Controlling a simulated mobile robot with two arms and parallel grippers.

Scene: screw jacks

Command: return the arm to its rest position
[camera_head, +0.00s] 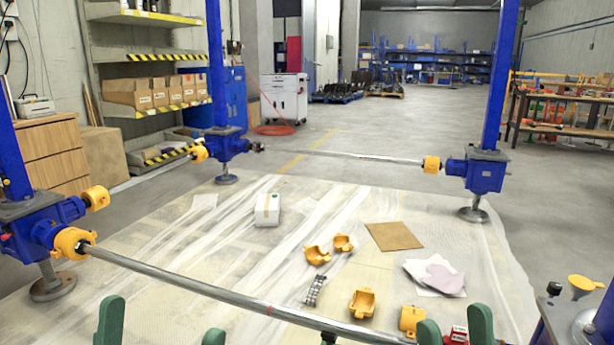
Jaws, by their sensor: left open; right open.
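My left gripper (161,329) shows at the bottom edge as two green fingers set wide apart. It is open, with only the sheeted floor seen between the fingers. My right gripper (455,327) is at the bottom right, its two green fingers apart and open. A small red thing (456,335) shows between the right fingers; I cannot tell whether it lies beyond them. The long steel shaft (190,284) runs from the left jack's yellow coupling (73,243) toward the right gripper. The arms behind both grippers are mostly out of view.
Blue screw jacks stand at left (45,225), back (225,145) and right (480,172). Yellow coupling shells (363,302), a white box (268,209), cardboard (394,236) and cloths (440,277) lie on the plastic sheet (200,245). A yellow cap (584,285) is at lower right.

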